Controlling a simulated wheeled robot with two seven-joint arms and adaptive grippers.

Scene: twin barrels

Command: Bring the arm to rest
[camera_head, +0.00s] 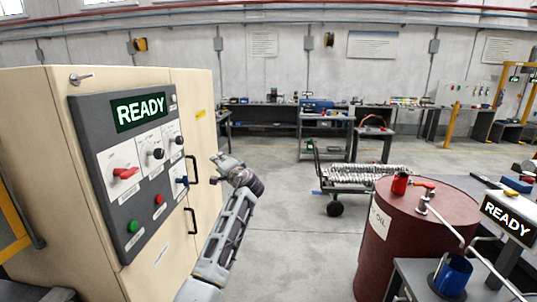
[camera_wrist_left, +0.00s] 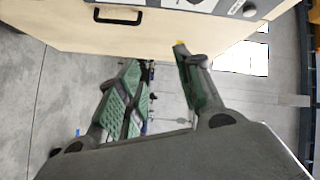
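My left arm reaches up from the bottom middle of the head view. Its gripper (camera_head: 222,163) is in front of the cream cabinet's right part, near the black door handles. In the left wrist view the green-padded fingers of the left gripper (camera_wrist_left: 163,75) stand apart with nothing between them. The cabinet (camera_wrist_left: 165,35) fills the top of that view, with a black handle (camera_wrist_left: 118,16) at upper left. Whether the fingers touch the cabinet cannot be told, but a gap seems to show. My right gripper is in neither view.
A grey control panel (camera_head: 130,165) with a READY display, a red switch, knobs and buttons is on the cabinet (camera_head: 35,120). A dark red oil barrel (camera_head: 400,245) stands at right, beside a bench with a blue container (camera_head: 452,275). A loaded cart (camera_head: 350,178) stands behind. Open floor (camera_head: 285,225) lies between.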

